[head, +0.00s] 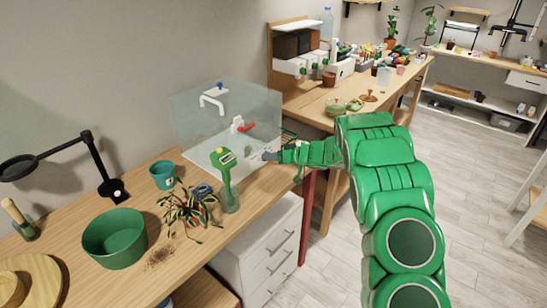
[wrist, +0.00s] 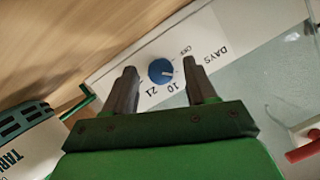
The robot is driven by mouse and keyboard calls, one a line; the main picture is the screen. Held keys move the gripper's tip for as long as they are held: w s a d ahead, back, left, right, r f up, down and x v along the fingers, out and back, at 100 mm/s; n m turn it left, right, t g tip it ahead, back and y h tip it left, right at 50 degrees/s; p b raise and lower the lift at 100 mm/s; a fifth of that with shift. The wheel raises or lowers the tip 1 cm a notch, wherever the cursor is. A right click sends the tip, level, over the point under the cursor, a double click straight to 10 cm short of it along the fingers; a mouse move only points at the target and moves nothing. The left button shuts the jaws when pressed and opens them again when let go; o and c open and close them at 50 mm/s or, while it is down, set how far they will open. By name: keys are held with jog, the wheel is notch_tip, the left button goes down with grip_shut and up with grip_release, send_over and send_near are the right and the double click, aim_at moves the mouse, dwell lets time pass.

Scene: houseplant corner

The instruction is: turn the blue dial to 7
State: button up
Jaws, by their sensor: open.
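The blue dial (wrist: 161,70) sits on a white panel (wrist: 222,38) in the wrist view. The panel is printed DAYS, OFF, 10 and a number that reads like 21 upside down or tilted. A pale mark shows on the dial's right side; its exact setting is too small to read. My gripper (wrist: 160,74) is open, with one dark finger on each side of the dial and a gap on both sides. In the head view my gripper (head: 270,156) is over the workbench beside the clear sheet, and the dial cannot be made out there.
A green-headed bottle (head: 229,190), a spider-like plant (head: 188,210), a teal cup (head: 162,175) and a green pot (head: 114,238) stand left. A white-and-green container (wrist: 28,140) is near my gripper.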

jog(key=shift+d, duration=0.1)
jog(key=shift+v, duration=3.9)
